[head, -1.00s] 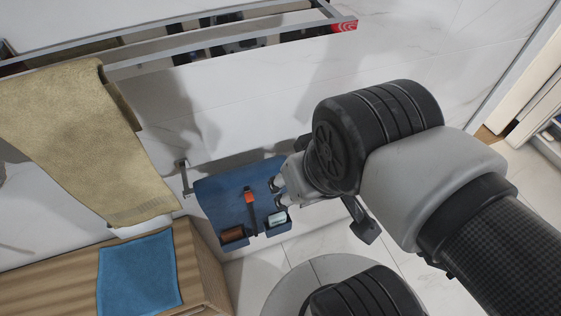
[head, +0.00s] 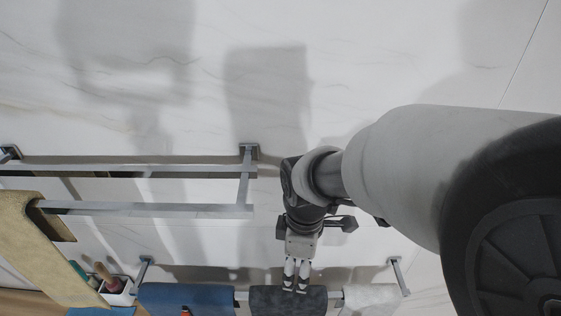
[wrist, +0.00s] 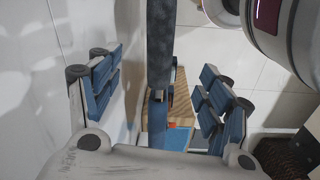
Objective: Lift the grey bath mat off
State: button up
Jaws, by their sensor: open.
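The grey bath mat (head: 288,302) is dark and hangs over the lower wall rail at the bottom of the head view, its lower part cut off by the frame. My gripper (head: 296,282) points down at its top edge. In the wrist view the mat (wrist: 160,45) shows nearly edge-on as a dark upright strip. It stands between the two spread blue-padded fingers of my gripper (wrist: 160,98), with a gap on each side. I cannot tell how deep it sits between them.
A metal towel rack (head: 150,210) with a tan towel (head: 45,255) juts out at upper left. A white holder (head: 117,291) stands below it.

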aim_at(290, 292)
jog(key=f+b, duration=0.1)
jog(key=f, duration=0.3)
jog(key=a+f+n+b, duration=0.1)
jog(key=f, duration=0.4)
jog(key=w+f+n+b, duration=0.1)
jog(key=f, duration=0.4)
jog(key=shift+a+g+b, duration=0.2)
jog(key=shift+g+b, duration=0.1)
jog(key=shift+b, duration=0.05)
jog(key=shift+a+f+b, duration=0.2)
jog(key=shift+f+b, duration=1)
jog(key=shift+f, duration=1.5)
jog(key=shift+c, duration=0.2)
grip_shut()
jog(key=shift+r, duration=0.1)
